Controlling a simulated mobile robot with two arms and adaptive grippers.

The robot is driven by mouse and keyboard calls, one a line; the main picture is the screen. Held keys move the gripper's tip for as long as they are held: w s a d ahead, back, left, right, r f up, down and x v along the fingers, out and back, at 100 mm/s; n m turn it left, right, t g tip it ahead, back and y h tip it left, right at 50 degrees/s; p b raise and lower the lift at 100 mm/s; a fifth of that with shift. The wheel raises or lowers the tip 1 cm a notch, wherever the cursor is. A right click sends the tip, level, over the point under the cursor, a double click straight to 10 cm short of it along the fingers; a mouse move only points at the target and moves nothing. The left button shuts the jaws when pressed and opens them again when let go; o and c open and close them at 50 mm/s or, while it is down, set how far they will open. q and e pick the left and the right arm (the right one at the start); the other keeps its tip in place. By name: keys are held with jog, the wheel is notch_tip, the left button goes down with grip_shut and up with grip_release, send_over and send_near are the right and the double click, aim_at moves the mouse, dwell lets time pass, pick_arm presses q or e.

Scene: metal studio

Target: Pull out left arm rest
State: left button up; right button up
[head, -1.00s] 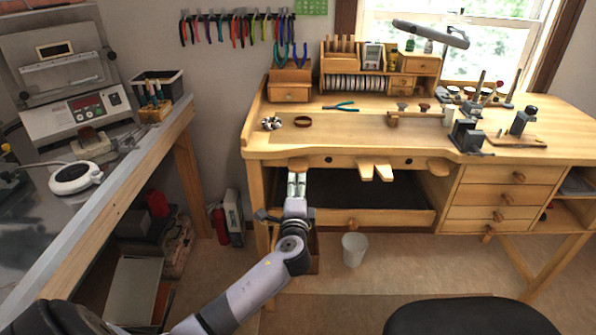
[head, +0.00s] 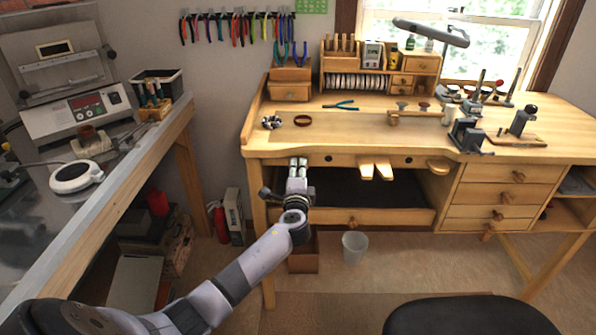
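The wooden workbench (head: 375,150) stands ahead with a front apron. My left gripper (head: 298,164) is at the left part of that apron, at the place of the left arm rest. The gripper covers the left arm rest, so I cannot see it or tell whether the fingers touch it. The two fingers point away from me, side by side, and I cannot tell if they are shut. A matching wooden arm rest (head: 438,167) sticks out at the right of the apron, and a notched bench pin (head: 376,171) sits between. My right gripper is not in view.
Below the apron is an open dark tray drawer (head: 385,217) with a wooden front. A white bin (head: 355,247) and a wooden box (head: 304,254) stand on the floor. A dark seat (head: 470,315) is at the bottom right. A metal-topped side bench (head: 120,165) stands left.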

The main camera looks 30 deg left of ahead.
pick_arm(q)
grip_shut()
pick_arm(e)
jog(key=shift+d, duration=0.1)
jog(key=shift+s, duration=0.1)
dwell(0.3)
pick_arm(q)
jog(key=p+v, duration=0.1)
jog(key=v, duration=1)
jog(key=shift+s+d, duration=0.25)
jog(key=shift+s, duration=0.05)
jog(key=shift+o, duration=1.7)
grip_release()
jog(key=shift+w, duration=0.1)
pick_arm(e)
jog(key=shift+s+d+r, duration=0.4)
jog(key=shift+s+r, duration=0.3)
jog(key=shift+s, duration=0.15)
